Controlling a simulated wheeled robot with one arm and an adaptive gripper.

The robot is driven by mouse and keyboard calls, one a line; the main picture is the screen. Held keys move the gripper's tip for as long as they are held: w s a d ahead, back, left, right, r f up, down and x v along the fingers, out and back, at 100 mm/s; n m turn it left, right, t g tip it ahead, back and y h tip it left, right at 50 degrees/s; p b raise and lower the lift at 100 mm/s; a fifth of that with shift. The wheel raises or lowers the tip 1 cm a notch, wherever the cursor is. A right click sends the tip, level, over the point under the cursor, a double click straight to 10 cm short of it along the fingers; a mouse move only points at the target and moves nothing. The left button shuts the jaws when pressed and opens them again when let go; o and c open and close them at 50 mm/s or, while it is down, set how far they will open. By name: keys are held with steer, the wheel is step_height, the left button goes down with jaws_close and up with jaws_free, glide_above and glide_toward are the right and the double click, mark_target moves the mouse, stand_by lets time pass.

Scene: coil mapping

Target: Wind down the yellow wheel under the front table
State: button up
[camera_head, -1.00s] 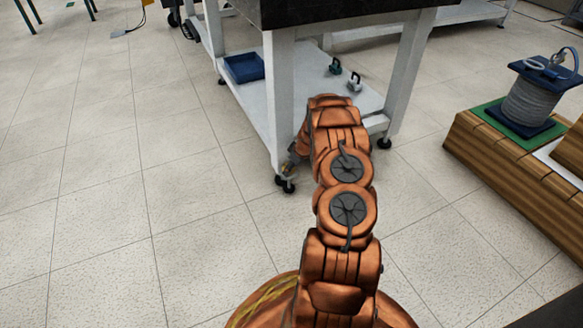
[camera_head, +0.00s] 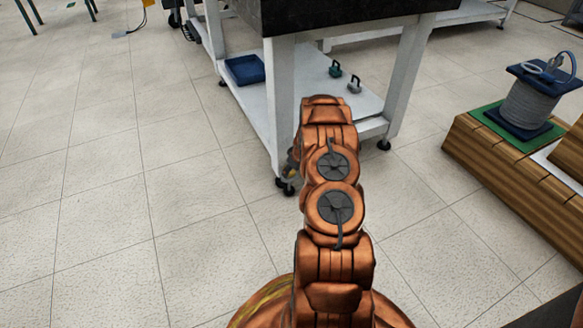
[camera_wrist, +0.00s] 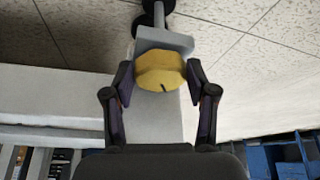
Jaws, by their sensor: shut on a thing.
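The yellow wheel (camera_wrist: 160,72) shows in the wrist view at the foot of a white table leg, with a dark mark on its face. A grey bracket (camera_wrist: 162,42) and a dark foot (camera_wrist: 158,12) sit beyond it. My gripper (camera_wrist: 159,78) is shut on the wheel, one finger on each side. In the head view the front table (camera_head: 340,12) has a dark top, and its near leg (camera_head: 279,90) ends beside my arm. My arm hides the wheel and most of my gripper there.
A blue tray (camera_head: 245,69) and two small shackle-like items (camera_head: 354,83) lie on the table's lower shelf. A cable spool (camera_head: 530,103) stands on a wooden platform (camera_head: 480,150) at the right.

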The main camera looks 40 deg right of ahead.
steer(key=shift+a+r+m+h+p, duration=0.1)
steer(key=shift+a+m+h+p, duration=0.1)
steer(key=shift+m+p, duration=0.4)
steer(key=shift+a+r+m+h+p, duration=0.1)
steer(key=shift+m+h+p, duration=0.1)
steer(key=shift+m+p, duration=0.4)
steer(key=m+p, duration=0.1)
steer(key=p, duration=0.2)
steer(key=m+h+p, duration=0.1)
steer(key=m+p, duration=0.1)
steer(key=p, duration=0.1)
steer(key=shift+w+r+p, duration=0.1)
steer(key=shift+r+p, duration=0.1)
steer(key=shift+p, duration=0.2)
steer(key=m+p, duration=0.1)
steer(key=p, duration=0.1)
steer(key=m+g+p, duration=0.1)
steer(key=p, duration=0.2)
steer(key=shift+a+f+h+p, duration=0.2)
steer(key=shift+h+p, duration=0.1)
steer(key=shift+h, duration=0.1)
steer(key=shift+w+m+p, duration=0.1)
steer(key=shift+m+p, duration=0.5)
steer(key=shift+p, duration=0.4)
steer(key=shift+f+m+h+p, duration=0.2)
steer(key=shift+m+h+p, duration=0.25)
steer(key=shift+p, duration=0.3)
steer(key=o, duration=0.9)
steer(key=shift+c, duration=0.2)
steer(key=shift+r, duration=0.15)
